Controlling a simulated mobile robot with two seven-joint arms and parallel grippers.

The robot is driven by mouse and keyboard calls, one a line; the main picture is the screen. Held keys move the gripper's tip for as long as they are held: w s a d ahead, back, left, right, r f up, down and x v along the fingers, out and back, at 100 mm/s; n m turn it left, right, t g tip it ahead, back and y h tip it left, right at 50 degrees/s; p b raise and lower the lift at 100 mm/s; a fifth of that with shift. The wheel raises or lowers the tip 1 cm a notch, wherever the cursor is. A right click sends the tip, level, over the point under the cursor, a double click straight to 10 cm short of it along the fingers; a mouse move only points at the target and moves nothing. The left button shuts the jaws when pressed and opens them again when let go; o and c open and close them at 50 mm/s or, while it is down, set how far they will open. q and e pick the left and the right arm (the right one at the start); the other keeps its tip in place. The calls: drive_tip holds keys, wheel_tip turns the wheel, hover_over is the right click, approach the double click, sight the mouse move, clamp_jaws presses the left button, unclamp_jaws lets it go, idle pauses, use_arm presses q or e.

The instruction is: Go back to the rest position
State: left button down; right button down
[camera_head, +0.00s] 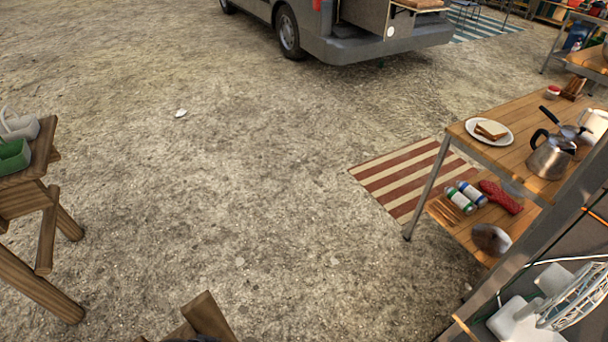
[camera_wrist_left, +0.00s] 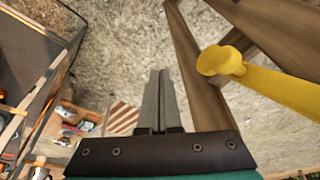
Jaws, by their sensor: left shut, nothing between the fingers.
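My left gripper (camera_wrist_left: 160,78) shows in the left wrist view. Its two long grey fingers lie together, with nothing between them. Beyond the fingertips is bare, gravelly ground. A wooden beam (camera_wrist_left: 196,70) runs close to the right of the fingers. Neither of my grippers shows in the head view. My right gripper is in neither view.
A wooden shelf table (camera_head: 520,112) with a kettle (camera_head: 550,158) and a plate (camera_head: 490,132) stands at right, beside a striped mat (camera_head: 400,179). A wooden stand (camera_head: 30,195) is at left; a van (camera_head: 350,28) is behind. Open ground lies between.

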use_arm(q)
drive_tip(key=s+a+f+g+b, duration=0.1)
drive_tip(key=s+f+b, duration=0.3)
drive_tip(key=f, duration=1)
drive_tip(key=s+f+g+b, duration=0.15)
drive_tip(key=s+f, duration=0.45)
drive_tip(key=f, duration=0.9)
drive_tip(key=s+a+f+b, duration=0.2)
drive_tip(key=s+f, duration=0.4)
drive_tip(key=s, duration=0.2)
drive_tip(key=shift+s+f, duration=0.2)
drive_tip(key=shift+f, duration=0.1)
drive_tip(key=shift+s, duration=0.15)
